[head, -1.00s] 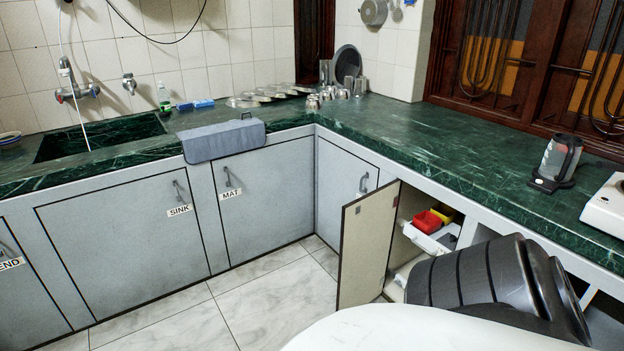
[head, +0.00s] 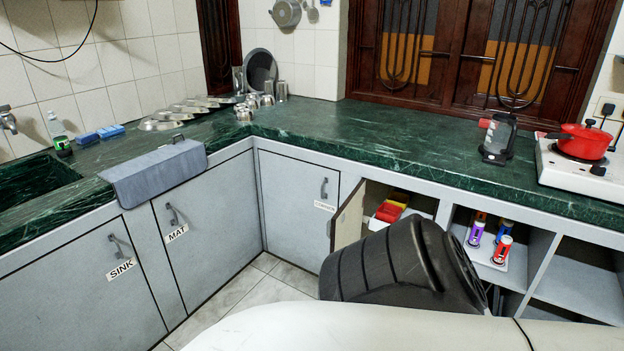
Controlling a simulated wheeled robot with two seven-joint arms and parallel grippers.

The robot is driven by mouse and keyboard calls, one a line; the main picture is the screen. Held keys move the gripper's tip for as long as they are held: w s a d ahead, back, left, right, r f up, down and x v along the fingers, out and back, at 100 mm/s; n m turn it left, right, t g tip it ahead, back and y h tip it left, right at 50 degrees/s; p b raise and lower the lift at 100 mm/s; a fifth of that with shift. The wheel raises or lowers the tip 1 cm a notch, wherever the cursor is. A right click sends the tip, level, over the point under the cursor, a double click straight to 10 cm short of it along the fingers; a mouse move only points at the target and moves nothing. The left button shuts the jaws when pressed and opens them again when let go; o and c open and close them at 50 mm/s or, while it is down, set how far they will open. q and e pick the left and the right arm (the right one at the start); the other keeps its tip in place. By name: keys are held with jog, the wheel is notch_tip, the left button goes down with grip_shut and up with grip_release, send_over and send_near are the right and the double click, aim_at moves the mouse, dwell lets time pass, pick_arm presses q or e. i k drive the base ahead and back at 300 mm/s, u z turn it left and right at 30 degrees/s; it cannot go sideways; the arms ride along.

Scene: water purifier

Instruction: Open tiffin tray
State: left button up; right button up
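What may be the tiffin tray is a white tray (head: 376,223) inside an open under-counter cupboard. Red and yellow containers (head: 394,206) sit in it. The cupboard's door (head: 348,217) stands open to the left.
Right of the cupboard, open shelves hold several spice-like bottles (head: 503,249). The green counter (head: 390,150) carries a kettle (head: 498,139) and a red pot (head: 583,141) on a white stove (head: 575,171). A grey mat (head: 155,173) hangs over the counter's front edge.

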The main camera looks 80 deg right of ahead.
aim_at(424, 205)
jog(key=z, duration=0.75)
jog(key=i, duration=1.9)
jog(key=z, duration=2.7)
jog(key=i, duration=1.55)
jog(key=z, duration=0.8)
jog(key=k, duration=1)
jog(key=z, duration=1.45)
jog(key=i, duration=1.05)
jog(key=u, duration=2.25)
